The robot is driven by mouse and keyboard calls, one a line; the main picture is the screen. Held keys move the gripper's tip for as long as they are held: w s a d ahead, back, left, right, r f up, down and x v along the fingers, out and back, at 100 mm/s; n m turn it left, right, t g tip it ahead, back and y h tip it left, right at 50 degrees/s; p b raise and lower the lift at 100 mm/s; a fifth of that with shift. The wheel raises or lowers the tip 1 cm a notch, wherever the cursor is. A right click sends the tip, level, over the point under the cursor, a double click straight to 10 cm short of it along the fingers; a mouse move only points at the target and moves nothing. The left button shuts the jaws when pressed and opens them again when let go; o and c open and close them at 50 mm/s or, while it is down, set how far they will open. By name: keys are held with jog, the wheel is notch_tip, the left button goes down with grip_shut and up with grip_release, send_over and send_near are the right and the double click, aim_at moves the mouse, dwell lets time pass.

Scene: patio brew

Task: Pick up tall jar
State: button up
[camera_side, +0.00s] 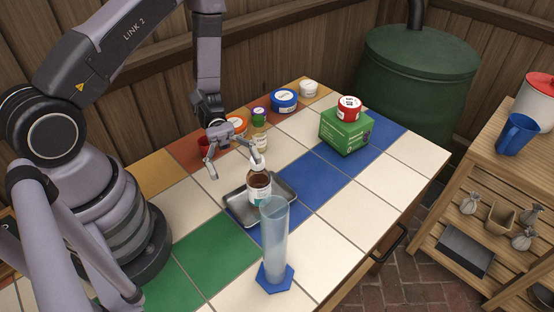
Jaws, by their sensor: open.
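The tall jar (274,242) is a clear, bluish cylinder on a blue hexagonal foot. It stands upright on the tiled table near the front, with nothing touching it that I can see. My gripper (235,168) is open and empty, fingers pointing down, above the table behind and to the left of the jar. One finger shows close to the white cap of a brown bottle (259,187); I cannot tell whether they touch. The bottle stands between my gripper and the jar in the picture, and the jar's top overlaps its lower part.
The brown bottle is on a grey metal tray (236,212). A green box (344,133) carries a red-lidded tub (349,108). White tiles right of the jar are clear. A wooden shelf stands right.

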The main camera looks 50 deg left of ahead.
jog(key=f+n+t+h, duration=0.1)
jog(key=f+n, duration=0.1)
send_near(275, 247)
jog(key=d+r, duration=0.2)
jog(key=d, duration=0.1)
jog(key=x, duration=0.2)
jog(key=f+x, duration=0.1)
jog(key=x, duration=0.2)
jog(key=shift+d, duration=0.1)
jog(key=c, duration=1.3)
jog(key=shift+c, duration=0.2)
jog(key=shift+r, duration=0.1)
